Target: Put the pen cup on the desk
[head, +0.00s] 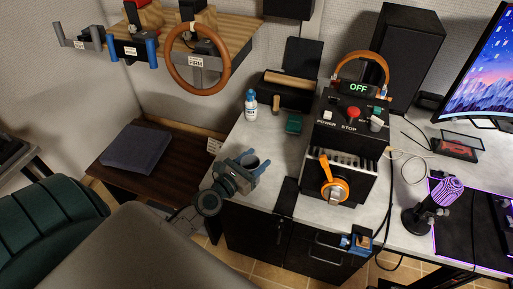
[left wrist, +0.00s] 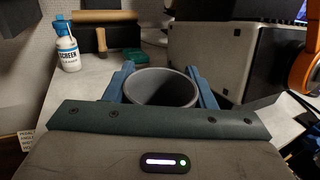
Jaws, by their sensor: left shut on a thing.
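The grey pen cup (head: 251,161) is at the left part of the light grey desk (head: 232,140) in the head view. Its open round mouth (left wrist: 160,86) shows between the blue fingers in the left wrist view. My left gripper (head: 250,164) is shut on the cup, with one finger on each side. The cup looks upright and empty. Its base is hidden, so I cannot tell whether it touches the desk. I do not make out my right gripper in the head view.
A brown shelf (head: 115,180) lies left.

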